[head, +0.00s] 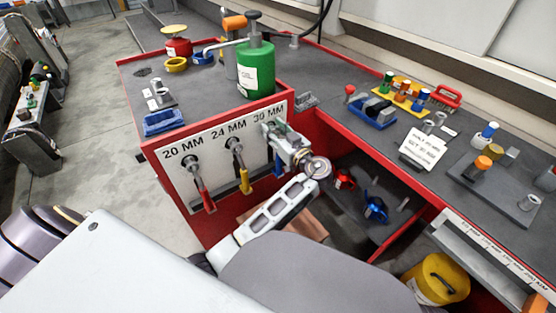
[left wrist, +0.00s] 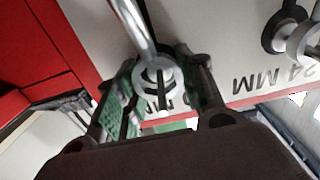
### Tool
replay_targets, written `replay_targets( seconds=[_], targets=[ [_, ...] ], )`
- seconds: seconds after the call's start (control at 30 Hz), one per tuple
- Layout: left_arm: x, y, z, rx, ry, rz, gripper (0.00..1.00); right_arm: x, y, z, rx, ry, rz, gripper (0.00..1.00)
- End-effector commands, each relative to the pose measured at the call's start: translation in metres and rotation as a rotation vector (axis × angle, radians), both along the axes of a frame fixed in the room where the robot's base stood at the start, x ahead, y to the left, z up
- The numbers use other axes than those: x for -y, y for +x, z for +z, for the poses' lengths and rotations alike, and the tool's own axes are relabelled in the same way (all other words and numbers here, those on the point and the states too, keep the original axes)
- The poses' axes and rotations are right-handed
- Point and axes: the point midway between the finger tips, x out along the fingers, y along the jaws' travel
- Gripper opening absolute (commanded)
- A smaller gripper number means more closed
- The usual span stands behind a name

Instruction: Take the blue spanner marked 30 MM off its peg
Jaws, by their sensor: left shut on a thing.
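The blue spanner (head: 278,168) hangs at the 30 MM place of the white panel (head: 215,172); only a bit of its blue handle shows below my left gripper (head: 274,131). The gripper is at the upper part of the spanner, in front of the panel, and hides its head and peg. In the left wrist view, my left gripper (left wrist: 158,68) is shut on the spanner, whose metal ring end (left wrist: 157,76) shows between the fingers. I cannot tell whether the ring is still around its peg. My right gripper is not in view.
A red-handled spanner (head: 204,196) hangs at 20 MM and a yellow-handled one (head: 244,181) at 24 MM, close to the left of my gripper. A green canister (head: 256,72) stands on the bench above. A yellow bucket (head: 436,279) stands at the lower right.

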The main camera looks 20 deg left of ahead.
Motion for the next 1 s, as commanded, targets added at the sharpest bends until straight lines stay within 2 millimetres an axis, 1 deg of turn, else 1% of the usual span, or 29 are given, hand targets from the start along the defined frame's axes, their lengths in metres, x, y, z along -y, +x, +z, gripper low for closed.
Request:
replay_targets(
  seconds=[0.23, 0.7, 1.0],
  targets=[
    [-0.0003, 0.0002, 0.0035, 0.003, 0.001, 0.0, 0.18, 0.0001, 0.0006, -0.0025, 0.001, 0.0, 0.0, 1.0],
    [0.0, 0.0, 0.0047, 0.003, 0.001, 0.0, 0.18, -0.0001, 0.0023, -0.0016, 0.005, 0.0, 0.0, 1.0],
    [0.0052, -0.0027, 0.0056, 0.002, 0.0, 0.0, 0.18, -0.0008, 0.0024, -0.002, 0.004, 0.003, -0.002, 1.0]
  ],
)
